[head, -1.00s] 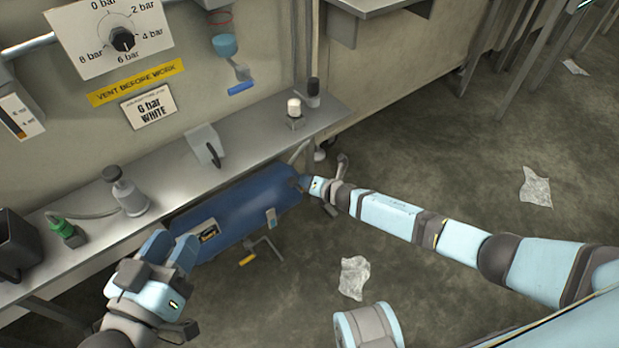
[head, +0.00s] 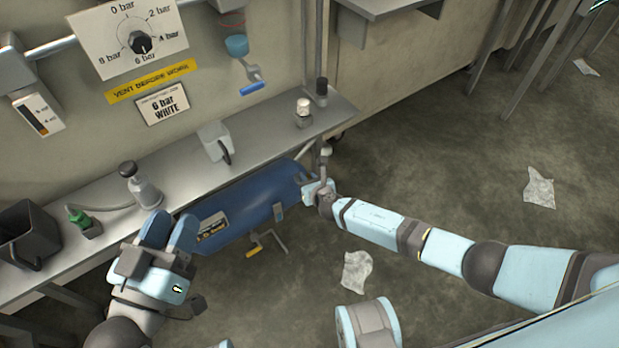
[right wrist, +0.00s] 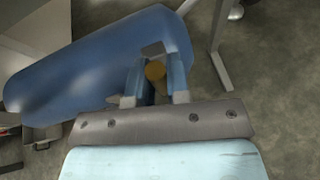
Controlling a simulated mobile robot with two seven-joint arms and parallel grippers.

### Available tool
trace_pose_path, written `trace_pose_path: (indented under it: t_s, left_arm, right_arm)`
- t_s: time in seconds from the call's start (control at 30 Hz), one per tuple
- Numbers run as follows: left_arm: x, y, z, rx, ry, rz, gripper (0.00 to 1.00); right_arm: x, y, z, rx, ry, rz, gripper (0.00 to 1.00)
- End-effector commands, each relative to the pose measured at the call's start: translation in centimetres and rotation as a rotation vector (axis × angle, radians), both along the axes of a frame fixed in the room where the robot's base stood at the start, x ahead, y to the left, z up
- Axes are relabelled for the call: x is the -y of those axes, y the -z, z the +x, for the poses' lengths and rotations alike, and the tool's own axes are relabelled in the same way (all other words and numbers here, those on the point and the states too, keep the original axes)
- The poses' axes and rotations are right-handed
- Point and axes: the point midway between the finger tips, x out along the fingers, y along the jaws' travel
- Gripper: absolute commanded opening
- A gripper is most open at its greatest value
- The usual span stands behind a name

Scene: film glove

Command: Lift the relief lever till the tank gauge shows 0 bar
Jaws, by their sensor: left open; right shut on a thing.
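The blue tank (head: 245,210) lies under the bench, and its body fills the left of the right wrist view (right wrist: 90,75). My right gripper (head: 312,188) is at the tank's right end. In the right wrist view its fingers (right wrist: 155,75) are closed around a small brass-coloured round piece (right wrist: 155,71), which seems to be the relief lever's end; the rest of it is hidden. A dial panel (head: 103,48) marked 0 to 8 bar has a black knob near 6 bar. The small plate or gauge on the tank (head: 211,227) is unreadable. My left gripper (head: 172,230) is open and empty before the bench.
A crank with a yellow grip (head: 258,248) hangs below the tank. The bench (head: 100,203) carries a bottle (head: 141,185), a green fitting (head: 82,222) and a dark bin (head: 28,235). A scale gauge (head: 38,112) hangs on the wall. Papers (head: 356,271) lie on open floor.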

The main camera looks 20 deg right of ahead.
Motion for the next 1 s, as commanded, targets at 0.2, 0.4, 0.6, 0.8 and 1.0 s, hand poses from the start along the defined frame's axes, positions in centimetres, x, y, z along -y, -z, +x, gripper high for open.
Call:
trace_pose_path:
  t_s: [0.2, 0.4, 0.6, 0.8, 1.0]
  left_arm:
    - [0.01, 0.03, -0.03, 0.000, -0.001, -0.001, 0.43]
    - [0.03, 0.12, 0.00, -0.001, -0.001, -0.001, 0.43]
    - [0.02, 0.11, 0.00, -0.001, -0.001, -0.001, 0.43]
    - [0.01, 0.06, 0.02, 0.001, -0.001, 0.000, 0.43]
    - [-0.01, -0.26, 0.06, 0.005, -0.001, -0.002, 0.43]
  right_arm:
    - [-0.11, 0.08, -0.10, 0.010, 0.000, -0.030, 0.00]
    - [-0.12, 0.09, -0.11, 0.010, 0.000, -0.033, 0.00]
    - [-0.12, 0.11, -0.12, 0.010, 0.000, -0.033, 0.21]
    - [-0.13, 0.07, -0.10, 0.010, -0.001, -0.032, 0.42]
    - [-0.14, -0.10, -0.24, 0.011, -0.001, -0.032, 0.42]
